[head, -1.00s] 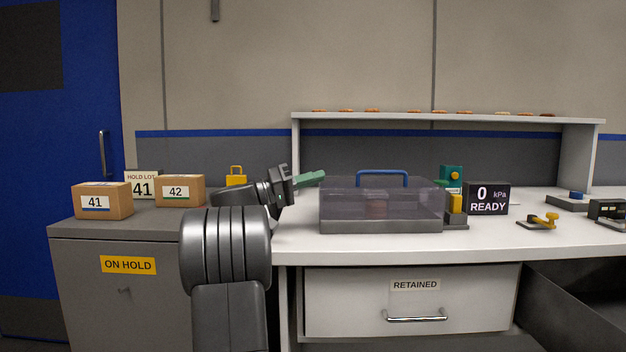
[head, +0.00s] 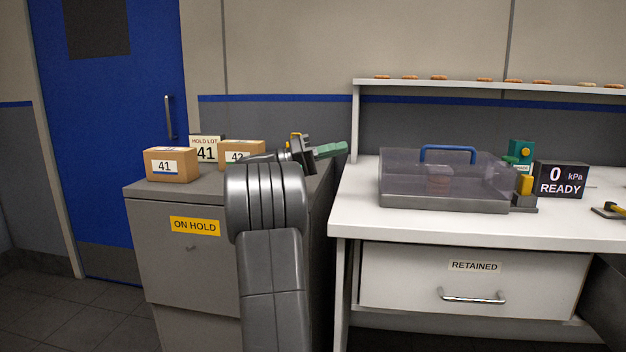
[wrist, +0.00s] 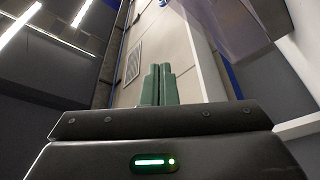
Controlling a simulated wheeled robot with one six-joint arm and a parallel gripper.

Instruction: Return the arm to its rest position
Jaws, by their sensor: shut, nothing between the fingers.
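My gripper (head: 331,150) shows in the head view, its green fingers together and empty, pointing right. It is raised above the gap between the grey cabinet and the white bench, left of the clear-lidded box. In the wrist view my gripper (wrist: 157,84) has its two green fingers side by side, with nothing between them. My arm is folded upright in front of the cabinet, and it hides part of the box marked 42.
The grey cabinet (head: 160,250) carries cardboard boxes 41 (head: 171,165) and 42 (head: 250,150) and a HOLD LOT 41 sign (head: 205,142). The white bench (head: 400,225) holds the clear-lidded box (head: 440,204) and a 0 kPa READY display (head: 560,179). A shelf (head: 450,86) with biscuits stands behind.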

